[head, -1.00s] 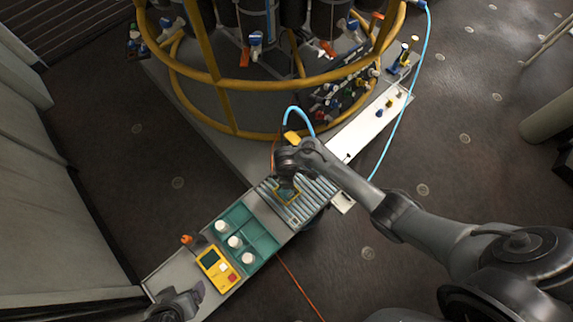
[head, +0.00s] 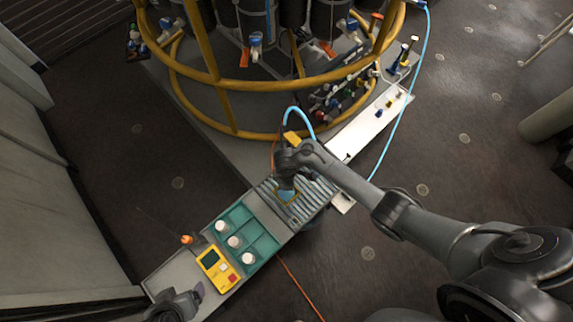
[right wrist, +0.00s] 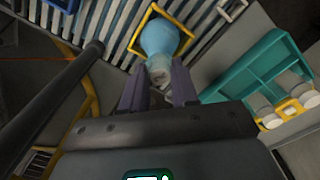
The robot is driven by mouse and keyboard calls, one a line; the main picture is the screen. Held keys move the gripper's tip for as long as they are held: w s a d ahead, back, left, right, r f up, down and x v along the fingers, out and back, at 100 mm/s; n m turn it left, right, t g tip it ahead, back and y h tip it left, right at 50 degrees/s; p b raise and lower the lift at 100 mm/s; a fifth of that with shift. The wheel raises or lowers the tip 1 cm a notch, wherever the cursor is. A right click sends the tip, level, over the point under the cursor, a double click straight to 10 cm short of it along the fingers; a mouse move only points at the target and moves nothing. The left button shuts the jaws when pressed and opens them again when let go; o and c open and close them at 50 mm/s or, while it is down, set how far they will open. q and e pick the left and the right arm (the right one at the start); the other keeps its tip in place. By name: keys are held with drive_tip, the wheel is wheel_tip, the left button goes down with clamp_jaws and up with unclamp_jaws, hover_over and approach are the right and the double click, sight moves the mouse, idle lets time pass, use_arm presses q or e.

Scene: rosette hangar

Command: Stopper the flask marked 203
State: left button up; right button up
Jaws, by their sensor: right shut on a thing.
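A blue flask (right wrist: 158,36) stands inside a square yellow frame (right wrist: 186,15) on a slatted metal bed. In the head view the flask (head: 287,184) shows just below my right gripper (head: 284,174). In the right wrist view my right gripper (right wrist: 160,82) is shut on a grey-white stopper (right wrist: 160,74) at the flask's narrow top. The fingers hide part of it, and I cannot tell how deep it sits. No number is legible on the flask. My left gripper (head: 192,299) is low at the left end of the bench; its jaws are unclear.
A teal compartment tray (head: 259,241) holds white-topped cylinders (head: 234,242) left of the slatted bed. A yellow device (head: 217,270) and an orange-topped item (head: 187,240) are beyond it. A yellow railed ring (head: 235,134) and blue hose (head: 399,115) are behind. A white shelf (head: 370,126) extends right.

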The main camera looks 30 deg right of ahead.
drive_tip(key=o, duration=1.4)
drive_tip(key=shift+o, duration=0.2)
drive_tip(key=shift+r, duration=0.1)
drive_tip(key=shift+r+p, duration=0.35)
drive_tip(key=shift+p, duration=0.1)
wheel_tip(320, 180, up, 3)
drive_tip(key=p, duration=0.4)
drive_tip(key=shift+r, duration=0.2)
drive_tip(key=shift+r+p, duration=0.9)
drive_tip(key=shift+p, duration=0.25)
